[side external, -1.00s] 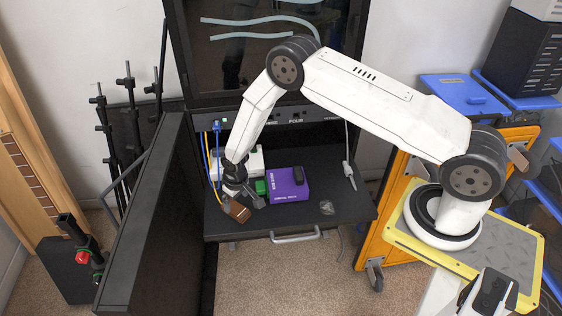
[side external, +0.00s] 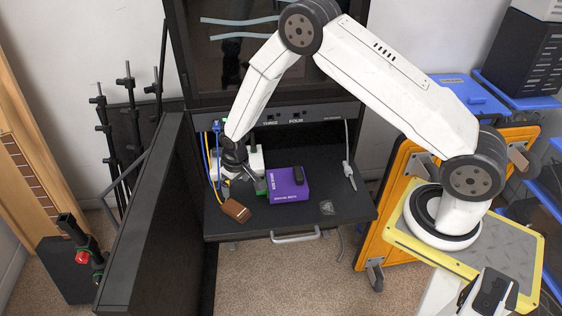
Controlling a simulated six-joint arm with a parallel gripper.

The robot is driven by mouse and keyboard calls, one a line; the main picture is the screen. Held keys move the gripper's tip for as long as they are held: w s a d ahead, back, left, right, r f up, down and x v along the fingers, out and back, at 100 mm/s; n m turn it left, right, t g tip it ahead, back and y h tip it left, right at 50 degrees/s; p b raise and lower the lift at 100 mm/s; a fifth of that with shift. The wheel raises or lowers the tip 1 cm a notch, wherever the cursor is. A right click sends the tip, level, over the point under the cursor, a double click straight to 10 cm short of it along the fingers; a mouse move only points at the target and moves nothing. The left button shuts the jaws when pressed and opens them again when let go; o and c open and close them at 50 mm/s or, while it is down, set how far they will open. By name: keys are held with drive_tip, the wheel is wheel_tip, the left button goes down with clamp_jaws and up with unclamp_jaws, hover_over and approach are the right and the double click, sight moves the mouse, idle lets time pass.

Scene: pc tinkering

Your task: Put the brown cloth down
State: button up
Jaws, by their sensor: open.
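The brown cloth (side external: 236,210), a small folded piece, lies on the black shelf (side external: 290,222) near its front left edge. My gripper (side external: 250,180) is above and behind the cloth, apart from it, and is open. Its fingers are small and dark in this view and partly blend with the shelf and the items behind.
A purple box (side external: 289,186) with a black item on top sits right of my gripper, with a green part at its left side. A white device (side external: 250,160) stands behind. Blue and yellow cables hang at the left. A small clear packet (side external: 326,208) lies front right.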

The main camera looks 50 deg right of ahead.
idle(0.4)
drive_tip(key=s+d+r, duration=0.2)
drive_tip(key=s+r, duration=0.5)
drive_tip(key=r, duration=0.6)
drive_tip(key=s+d+r, duration=0.1)
drive_tip(key=s+r, duration=0.2)
drive_tip(key=s, duration=0.3)
drive_tip(key=s+d+r+t, duration=0.1)
drive_tip(key=s+r, duration=0.3)
drive_tip(key=s, duration=0.3)
drive_tip(key=shift+s, duration=0.15)
